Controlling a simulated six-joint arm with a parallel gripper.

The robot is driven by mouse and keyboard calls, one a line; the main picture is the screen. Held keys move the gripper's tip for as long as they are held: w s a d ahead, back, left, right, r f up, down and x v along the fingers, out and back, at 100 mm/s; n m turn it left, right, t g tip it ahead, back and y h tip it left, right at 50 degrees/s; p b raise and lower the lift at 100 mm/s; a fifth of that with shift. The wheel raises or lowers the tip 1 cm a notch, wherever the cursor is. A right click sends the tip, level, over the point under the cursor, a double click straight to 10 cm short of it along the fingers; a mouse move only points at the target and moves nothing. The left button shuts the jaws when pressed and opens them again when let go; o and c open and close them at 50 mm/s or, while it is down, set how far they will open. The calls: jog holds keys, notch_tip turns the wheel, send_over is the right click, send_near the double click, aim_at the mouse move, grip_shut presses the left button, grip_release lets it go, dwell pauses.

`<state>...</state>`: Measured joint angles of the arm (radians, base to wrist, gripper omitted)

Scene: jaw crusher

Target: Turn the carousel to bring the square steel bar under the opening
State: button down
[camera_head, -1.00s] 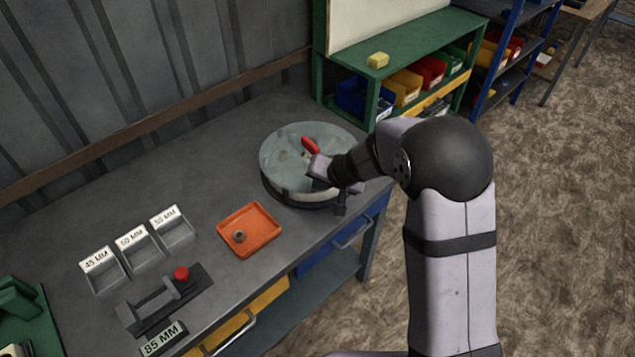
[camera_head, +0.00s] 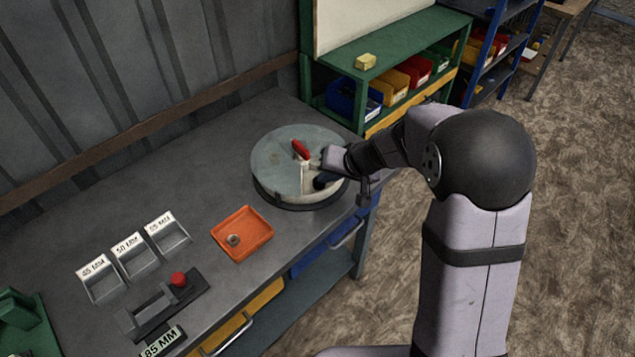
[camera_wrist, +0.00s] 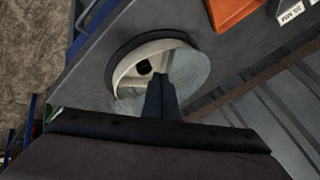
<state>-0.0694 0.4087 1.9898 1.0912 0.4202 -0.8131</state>
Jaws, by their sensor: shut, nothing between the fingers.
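The carousel (camera_head: 270,160) is a round drum with a flat grey-green lid on the bench. A red handle (camera_head: 301,149) stands on the lid. In the wrist view the carousel (camera_wrist: 190,62) shows a pale-walled opening (camera_wrist: 128,72) in its top. A dark, roughly round thing (camera_wrist: 144,67) shows inside the opening; I cannot tell whether it is a bar. I cannot make out the square steel bar. My gripper (camera_head: 321,181) is shut and empty at the carousel's right side. Its dark fingers (camera_wrist: 160,82) reach over the carousel; contact is unclear.
An orange tray (camera_head: 258,246) with a small round metal part (camera_head: 233,240) lies left of the carousel. Labelled bins (camera_head: 134,267) and a dark fixture with a red knob (camera_head: 178,279) stand farther left. A green shelf (camera_head: 405,48) is behind.

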jog(key=f+n+g+y, duration=0.1)
jog(key=n, duration=0.1)
jog(key=p, duration=0.2)
send_near(307, 189)
jog(key=shift+s+a+x, duration=0.15)
jog(key=shift+x, duration=0.7)
jog(key=shift+s+a+x, duration=0.15)
jog(key=shift+x, duration=0.7)
jog(key=shift+s+a+x, duration=0.15)
jog(key=shift+x, duration=0.7)
jog(key=shift+a+f+b, duration=0.2)
jog(key=shift+a+b, duration=0.1)
jog(key=shift+b, duration=0.45)
jog(key=shift+s+a+m+b, duration=0.15)
jog(key=shift+a+m+b, duration=0.25)
jog(key=shift+b, duration=0.35)
jog(key=shift+r+t+h, duration=0.2)
jog(key=shift+t+h, duration=0.1)
jog(key=shift+r, duration=0.1)
